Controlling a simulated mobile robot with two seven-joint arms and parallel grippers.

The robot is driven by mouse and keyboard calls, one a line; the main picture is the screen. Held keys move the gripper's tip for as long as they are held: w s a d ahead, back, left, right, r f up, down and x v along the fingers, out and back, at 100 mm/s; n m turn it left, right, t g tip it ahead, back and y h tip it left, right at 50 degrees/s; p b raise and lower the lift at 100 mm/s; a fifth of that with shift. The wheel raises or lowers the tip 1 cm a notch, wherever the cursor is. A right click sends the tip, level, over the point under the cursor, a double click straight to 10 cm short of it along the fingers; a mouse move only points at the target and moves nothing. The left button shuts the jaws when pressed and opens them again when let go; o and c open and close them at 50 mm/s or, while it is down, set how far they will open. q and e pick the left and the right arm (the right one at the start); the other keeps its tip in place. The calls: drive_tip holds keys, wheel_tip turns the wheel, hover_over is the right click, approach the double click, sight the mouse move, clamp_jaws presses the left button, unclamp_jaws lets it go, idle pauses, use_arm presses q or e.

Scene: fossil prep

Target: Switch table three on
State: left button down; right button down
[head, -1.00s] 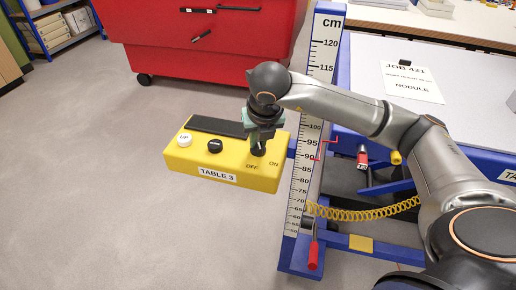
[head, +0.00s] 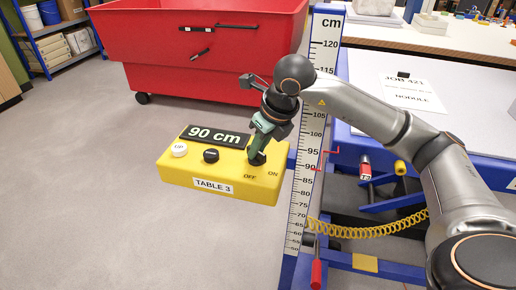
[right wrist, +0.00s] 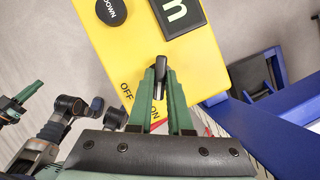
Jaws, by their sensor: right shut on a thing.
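The yellow control box (head: 225,188), labelled TABLE 3, carries a lit display (head: 215,136) reading 90 cm. It has a white UP button (head: 179,150), a black DOWN button (head: 211,155) and a switch lever (right wrist: 159,75) beside the OFF and ON marks. My right gripper (head: 259,152) is shut on the lever, its green fingers on either side of it in the right wrist view (right wrist: 161,82).
A blue-framed table (head: 440,150) with a JOB 421 sheet (head: 405,85) stands at right. A height scale in cm (head: 312,150), a yellow coiled cable (head: 375,231) and a red-handled tool (head: 316,272) are beside the box. A red cart (head: 225,55) stands behind. The floor at left is clear.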

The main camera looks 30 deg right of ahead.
idle(0.3)
use_arm(q)
drive_tip(key=shift+a, duration=0.15)
use_arm(e)
drive_tip(key=c, duration=0.8)
unclamp_jaws()
drive_tip(key=shift+c, duration=0.2)
use_arm(q)
drive_tip(key=shift+s+a+r+p, duration=0.1)
drive_tip(key=shift+s+a+p, duration=0.15)
drive_tip(key=shift+p, duration=0.25)
use_arm(e)
drive_tip(key=v, duration=1.2)
drive_tip(key=shift+r, duration=0.3)
use_arm(q)
drive_tip(key=shift+w+r, duration=0.1)
use_arm(e)
drive_tip(key=shift+s, duration=0.1)
